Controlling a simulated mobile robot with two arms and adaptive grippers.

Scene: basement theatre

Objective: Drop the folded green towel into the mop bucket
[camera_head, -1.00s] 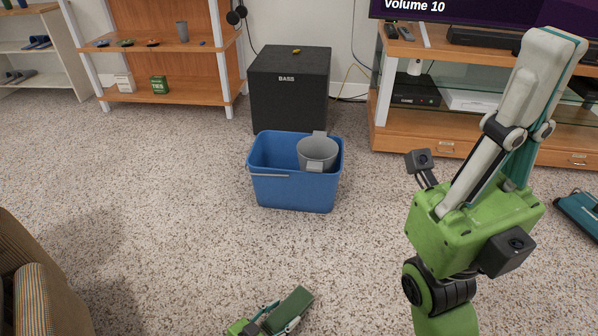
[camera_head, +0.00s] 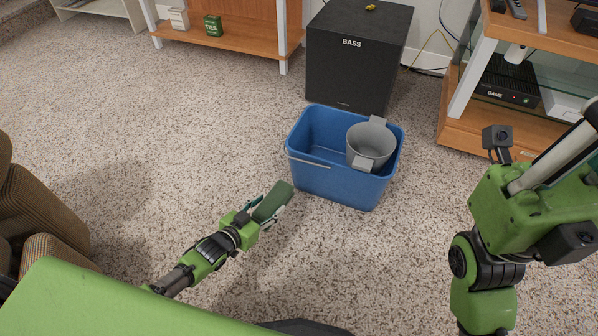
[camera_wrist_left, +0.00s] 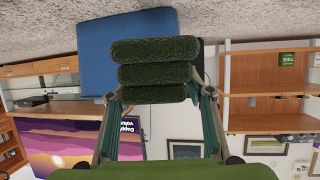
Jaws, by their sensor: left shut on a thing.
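The mop bucket (camera_head: 330,185) is blue and stands upright on the carpet in front of the speaker. A grey wringer basket (camera_head: 371,148) sits in its right part; its left part is open. My left gripper (camera_head: 272,208) is shut on the folded green towel (camera_head: 273,199), short of the bucket's front left corner. In the left wrist view the towel (camera_wrist_left: 155,73) shows as stacked green folds between the fingers, with the blue bucket (camera_wrist_left: 97,60) behind it, apart as far as I can tell. My right gripper (camera_head: 580,140) is raised at the right edge, its tips cut off.
A black speaker (camera_head: 357,65) stands close behind the bucket. A wooden shelf (camera_head: 235,38) is at the back left and a television stand (camera_head: 520,130) at the right. A striped armchair (camera_head: 38,215) is at the left. The carpet left of the bucket is clear.

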